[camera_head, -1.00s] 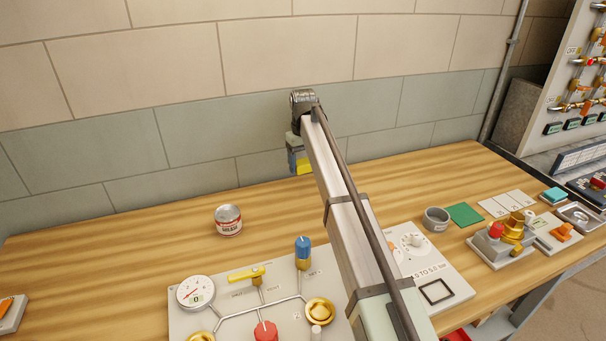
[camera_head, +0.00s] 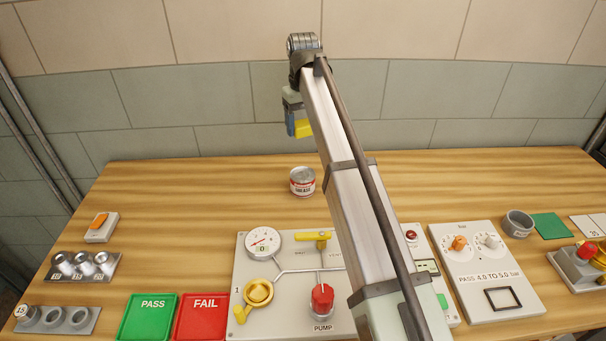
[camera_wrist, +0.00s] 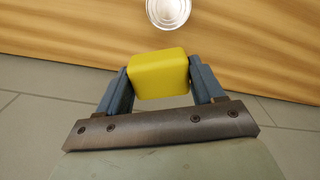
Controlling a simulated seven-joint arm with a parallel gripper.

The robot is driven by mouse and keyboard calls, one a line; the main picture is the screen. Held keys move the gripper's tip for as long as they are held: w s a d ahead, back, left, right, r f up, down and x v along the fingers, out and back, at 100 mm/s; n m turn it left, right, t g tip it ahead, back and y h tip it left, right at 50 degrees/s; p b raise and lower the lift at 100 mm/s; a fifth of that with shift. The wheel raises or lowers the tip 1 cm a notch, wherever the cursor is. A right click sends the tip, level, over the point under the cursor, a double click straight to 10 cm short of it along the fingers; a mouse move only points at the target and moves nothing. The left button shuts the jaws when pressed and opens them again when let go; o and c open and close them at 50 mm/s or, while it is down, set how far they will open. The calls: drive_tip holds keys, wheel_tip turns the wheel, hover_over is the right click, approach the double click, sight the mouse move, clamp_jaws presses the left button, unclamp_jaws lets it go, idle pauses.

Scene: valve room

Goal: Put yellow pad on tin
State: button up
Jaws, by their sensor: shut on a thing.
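The yellow pad (camera_wrist: 158,74) is a rounded block held between the two blue fingers of my gripper (camera_wrist: 160,84) in the wrist view. In the head view the pad (camera_head: 304,128) shows at the lower end of my gripper (camera_head: 298,126), up in front of the wall and behind the tin in the picture. The tin (camera_head: 302,181) is a small round can with a red and white label marked GREASE, upright on the wooden bench. Its silver lid (camera_wrist: 169,11) shows at the top edge of the wrist view, apart from the pad.
The wooden bench (camera_head: 200,190) is clear around the tin. In front stands a panel (camera_head: 262,318) with a gauge, yellow handle and red pump knob. Green PASS (camera_head: 148,316) and red FAIL (camera_head: 202,316) trays lie left of it. A pressure panel (camera_head: 482,280) stands right.

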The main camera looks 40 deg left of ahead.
sight(303, 174)
drive_tip(key=s+d+m, duration=0.3)
drive_tip(key=s+m, duration=0.1)
drive_tip(key=shift+d+f, duration=0.2)
drive_tip(key=shift+f, duration=4.75)
drive_tip(key=shift+f, duration=0.15)
drive_tip(key=o, duration=1)
wheel_tip(303, 174, up, 12)
drive_tip(key=shift+r, duration=0.2)
